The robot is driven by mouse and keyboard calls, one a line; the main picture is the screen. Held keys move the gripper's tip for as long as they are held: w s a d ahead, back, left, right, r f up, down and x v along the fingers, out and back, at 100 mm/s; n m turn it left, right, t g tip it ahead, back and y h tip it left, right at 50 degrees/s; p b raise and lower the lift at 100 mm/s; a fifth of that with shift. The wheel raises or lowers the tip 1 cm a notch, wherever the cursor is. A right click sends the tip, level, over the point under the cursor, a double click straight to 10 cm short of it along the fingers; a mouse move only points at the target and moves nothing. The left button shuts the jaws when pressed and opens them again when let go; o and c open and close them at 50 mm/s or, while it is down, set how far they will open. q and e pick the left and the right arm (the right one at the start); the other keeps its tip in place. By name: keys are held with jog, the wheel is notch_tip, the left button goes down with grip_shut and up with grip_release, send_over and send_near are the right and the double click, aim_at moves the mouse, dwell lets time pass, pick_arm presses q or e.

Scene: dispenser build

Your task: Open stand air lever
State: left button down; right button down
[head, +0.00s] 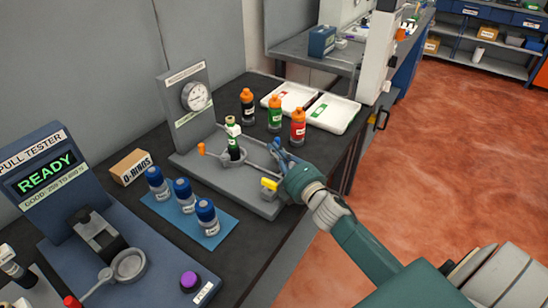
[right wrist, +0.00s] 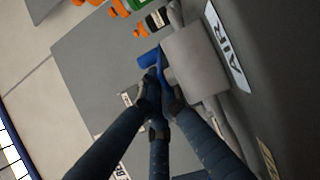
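The grey stand (head: 188,128) with a round gauge (head: 196,96) stands on the dark bench. In the right wrist view, the blue air lever (right wrist: 149,59) sits beside a grey block with an AIR label (right wrist: 228,45). My right gripper (head: 281,152) is at the right edge of the stand's base. In the right wrist view, its dark fingers (right wrist: 162,92) are drawn together around the lower part of the lever, partly hiding it. My left gripper is not in view.
Black, green and red bottles with orange caps (head: 275,113) stand behind the gripper, near white trays (head: 334,113). A pull tester (head: 40,172) reading READY is at left. Open floor lies right.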

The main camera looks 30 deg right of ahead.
jog(key=s, duration=1.2)
